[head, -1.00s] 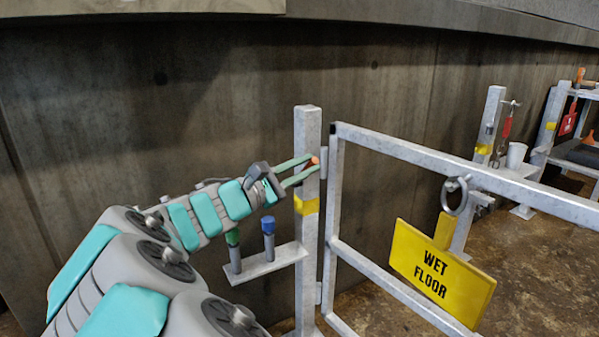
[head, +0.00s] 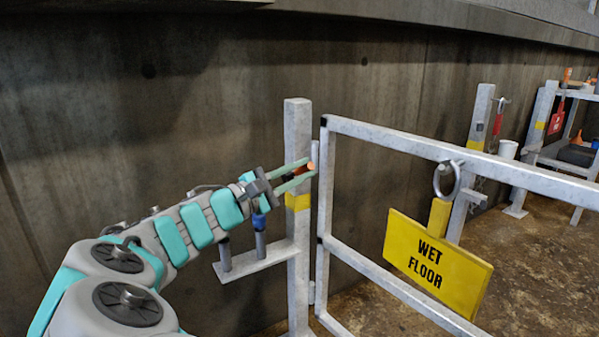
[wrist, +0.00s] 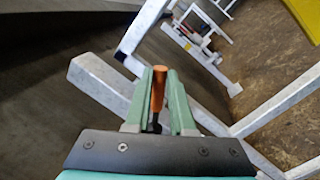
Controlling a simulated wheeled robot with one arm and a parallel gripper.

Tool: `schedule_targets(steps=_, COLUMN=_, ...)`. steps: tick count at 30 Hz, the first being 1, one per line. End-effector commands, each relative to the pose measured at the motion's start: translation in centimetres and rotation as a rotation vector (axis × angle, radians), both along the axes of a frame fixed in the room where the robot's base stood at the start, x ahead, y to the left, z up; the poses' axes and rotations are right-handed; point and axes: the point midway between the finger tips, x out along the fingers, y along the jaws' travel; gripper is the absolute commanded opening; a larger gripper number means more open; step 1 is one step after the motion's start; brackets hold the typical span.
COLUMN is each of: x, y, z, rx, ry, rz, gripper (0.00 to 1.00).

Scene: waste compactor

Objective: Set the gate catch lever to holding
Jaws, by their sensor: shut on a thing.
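My gripper (head: 293,175) is at the upper part of the galvanised gate post (head: 298,125), above its yellow band. It is shut on an orange-handled lever (head: 310,167), whose tip shows at the fingers' ends in the head view. In the wrist view the orange handle (wrist: 158,90) stands between the two green fingers, with a dark part below it. The lever's mount and its marked positions are hidden, so I cannot tell its setting.
The gate frame (head: 420,149) stands right of the post and carries a yellow wet floor sign (head: 438,263). A small shelf (head: 255,262) with a blue-topped peg (head: 259,225) is below my arm. A concrete wall (head: 150,130) is behind. A rack (head: 570,165) stands far right.

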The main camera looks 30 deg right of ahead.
Motion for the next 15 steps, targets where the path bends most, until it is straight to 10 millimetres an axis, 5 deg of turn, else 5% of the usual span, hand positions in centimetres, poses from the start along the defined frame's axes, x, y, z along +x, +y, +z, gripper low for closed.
schedule_targets(steps=9, x=0.01, y=0.01, z=0.03, rx=0.000, ry=0.000, rz=0.000, gripper=0.52)
schedule_targets(steps=15, x=0.01, y=0.02, z=0.03, rx=-0.001, ry=0.000, rz=0.001, gripper=0.52)
